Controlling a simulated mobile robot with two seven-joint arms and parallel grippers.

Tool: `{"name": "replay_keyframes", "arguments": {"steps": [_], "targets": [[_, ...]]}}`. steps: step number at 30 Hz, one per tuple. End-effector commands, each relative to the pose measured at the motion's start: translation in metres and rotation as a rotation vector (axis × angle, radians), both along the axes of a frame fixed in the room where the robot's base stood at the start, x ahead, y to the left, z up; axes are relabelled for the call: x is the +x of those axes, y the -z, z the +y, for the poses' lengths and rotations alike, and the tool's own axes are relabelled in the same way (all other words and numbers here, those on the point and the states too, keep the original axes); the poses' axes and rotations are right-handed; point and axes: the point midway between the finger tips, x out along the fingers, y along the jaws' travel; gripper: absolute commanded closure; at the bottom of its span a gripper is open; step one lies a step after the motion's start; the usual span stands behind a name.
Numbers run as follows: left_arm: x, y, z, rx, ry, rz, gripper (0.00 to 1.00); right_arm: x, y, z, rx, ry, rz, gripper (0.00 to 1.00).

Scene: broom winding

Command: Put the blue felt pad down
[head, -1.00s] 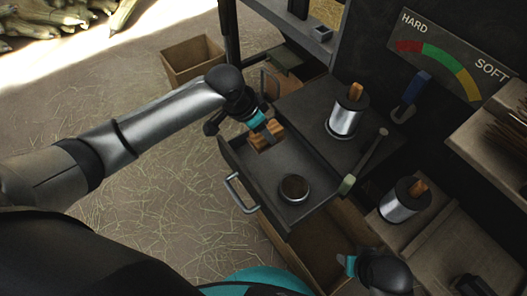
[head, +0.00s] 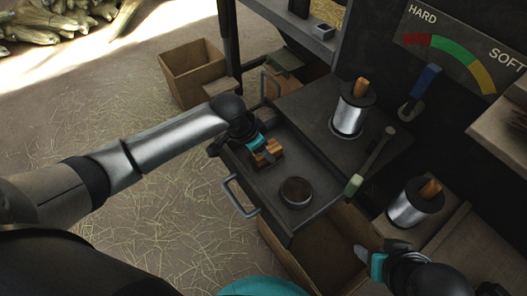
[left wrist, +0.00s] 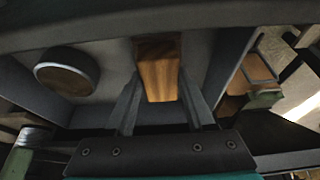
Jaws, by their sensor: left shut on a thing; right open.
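No blue felt pad can be made out. My left gripper (head: 262,150) is shut on a wooden block (head: 268,155) at the far left part of an open grey drawer (head: 262,184). In the left wrist view the block (left wrist: 159,75) sits between the two fingers (left wrist: 160,112). Its underside is hidden, so I cannot tell whether it rests on the drawer floor or whether felt is on it. My right gripper (head: 363,256) is open and empty at the lower right, over the edge of an open-topped brown box.
A round, dark-rimmed tin (head: 296,191) stands in the drawer; it also shows in the left wrist view (left wrist: 66,72). Two wire spools (head: 349,112) (head: 415,203) and a green-ended lever (head: 354,185) stand to the right.

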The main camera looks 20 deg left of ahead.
Motion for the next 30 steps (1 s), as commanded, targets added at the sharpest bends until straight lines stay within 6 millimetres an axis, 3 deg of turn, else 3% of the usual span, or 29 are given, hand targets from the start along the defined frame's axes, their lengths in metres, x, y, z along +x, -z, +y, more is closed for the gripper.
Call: {"name": "replay_keyframes", "arguments": {"steps": [13,14,15,22,30], "targets": [[0.0002,0.0045,-0.0005,-0.002,0.0,-0.001,0.9,-0.0006,-0.0035,-0.0001,0.001,0.0,-0.004,0.5],[0.0002,0.005,-0.0005,-0.001,0.0,0.0,0.45,-0.0008,-0.0035,-0.0003,0.001,0.0,-0.004,0.5],[0.0003,0.0048,-0.0004,-0.001,0.0,-0.002,0.4,-0.0009,-0.0033,-0.0003,0.001,0.0,-0.003,0.5],[0.0002,0.0047,-0.0004,-0.001,0.0,-0.001,0.16,-0.0009,-0.0033,-0.0005,0.0,0.0,-0.003,0.5],[0.0003,0.0033,-0.0001,-0.001,0.0,-0.001,0.16,-0.0009,-0.0032,-0.0005,0.0,0.0,-0.003,0.5]]}}
